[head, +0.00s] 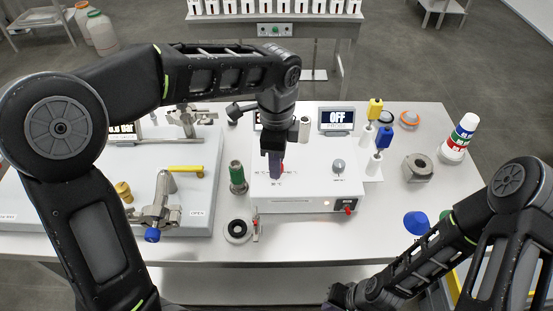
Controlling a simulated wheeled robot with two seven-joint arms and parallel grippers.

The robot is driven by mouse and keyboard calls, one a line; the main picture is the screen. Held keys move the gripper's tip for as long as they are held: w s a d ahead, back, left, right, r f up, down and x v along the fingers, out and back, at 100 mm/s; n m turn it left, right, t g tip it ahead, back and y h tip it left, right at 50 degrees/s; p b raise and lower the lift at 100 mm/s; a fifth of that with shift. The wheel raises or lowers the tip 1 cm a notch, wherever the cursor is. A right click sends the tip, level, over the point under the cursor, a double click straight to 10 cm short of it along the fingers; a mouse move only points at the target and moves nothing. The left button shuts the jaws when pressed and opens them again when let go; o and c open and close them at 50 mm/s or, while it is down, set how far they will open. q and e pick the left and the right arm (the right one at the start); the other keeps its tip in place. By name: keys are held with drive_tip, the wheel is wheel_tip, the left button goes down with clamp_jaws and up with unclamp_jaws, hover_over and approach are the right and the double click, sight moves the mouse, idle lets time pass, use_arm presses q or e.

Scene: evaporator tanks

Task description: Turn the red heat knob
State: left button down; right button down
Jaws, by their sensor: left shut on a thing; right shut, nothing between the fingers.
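The white heater box (308,192) stands in the middle of the table. My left gripper (275,174) points straight down onto the left part of its top, where a dial with small °C marks shows. It is shut on the red heat knob, which the fingers almost wholly hide. A grey knob (338,166) is on the right of the box top, and a small red switch (348,211) is on its front. My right gripper (338,296) is shut and empty, low at the bottom edge, in front of the table and apart from the box.
A display reading OFF (336,119) stands behind the box; another is mostly hidden by my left arm. A green-topped part (237,176) and a black ring (238,231) are left of it. Yellow and blue-topped items (375,109), a grey block (418,168) and a bottle (459,137) stand right.

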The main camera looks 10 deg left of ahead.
use_arm(q)
drive_tip(key=shift+w, duration=0.1)
drive_tip(key=c, duration=1.1)
unclamp_jaws()
drive_tip(key=shift+o, duration=0.2)
wheel_tip(320, 180, up, 8)
drive_tip(key=shift+f+b, duration=0.1)
drive_tip(key=shift+b, duration=0.4)
